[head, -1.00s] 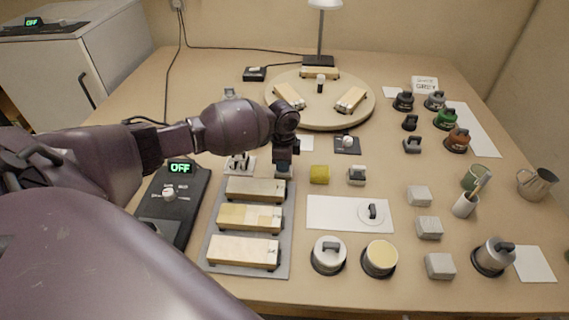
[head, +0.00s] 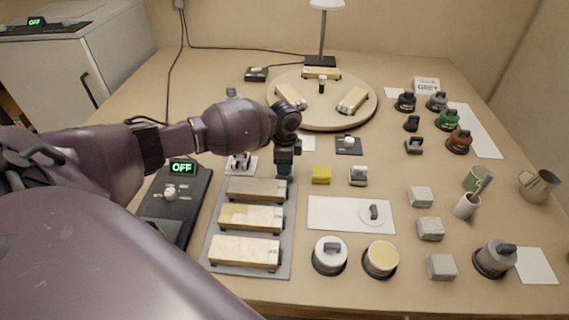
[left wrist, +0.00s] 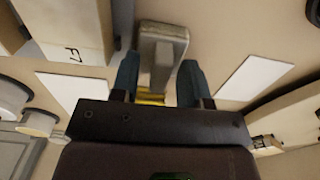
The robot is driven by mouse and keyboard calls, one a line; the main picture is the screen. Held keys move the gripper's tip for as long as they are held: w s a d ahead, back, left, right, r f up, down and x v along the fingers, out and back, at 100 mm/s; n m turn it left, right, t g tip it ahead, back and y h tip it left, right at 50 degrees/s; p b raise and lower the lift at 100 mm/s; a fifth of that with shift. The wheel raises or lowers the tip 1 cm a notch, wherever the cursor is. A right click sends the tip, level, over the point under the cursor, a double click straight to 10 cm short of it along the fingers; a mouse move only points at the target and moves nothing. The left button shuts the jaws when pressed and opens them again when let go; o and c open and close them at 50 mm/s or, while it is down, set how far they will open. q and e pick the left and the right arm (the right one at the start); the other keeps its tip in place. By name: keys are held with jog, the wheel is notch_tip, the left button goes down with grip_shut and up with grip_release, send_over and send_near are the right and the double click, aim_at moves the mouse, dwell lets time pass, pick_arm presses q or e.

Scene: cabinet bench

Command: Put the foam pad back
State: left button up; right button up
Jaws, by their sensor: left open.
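The foam pad seems to be the small yellow block (head: 321,174) on the bench in the head view, though I cannot be sure. My left gripper (head: 285,172) points down just left of it, behind the row of wooden blocks. In the left wrist view my left gripper (left wrist: 158,82) is open. A grey, rounded piece (left wrist: 161,45) shows between and beyond its fingers, with a yellow strip (left wrist: 150,97) nearer the palm. I cannot tell whether the fingers touch either. My right gripper is not in view.
A grey tray (head: 284,262) with wooden blocks lies in front of the gripper. A grey-white block (head: 358,176) stands right of the yellow one. A round turntable (head: 341,121) is behind. A dark control box (head: 170,205) reading OFF is at left.

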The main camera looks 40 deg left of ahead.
pick_arm(q)
notch_tip(320, 180, up, 6)
jog(key=shift+r+p, duration=0.25)
jog(key=shift+p, duration=0.45)
notch_tip(320, 180, up, 5)
jog(key=shift+r+p, duration=0.2)
jog(key=shift+p, duration=0.3)
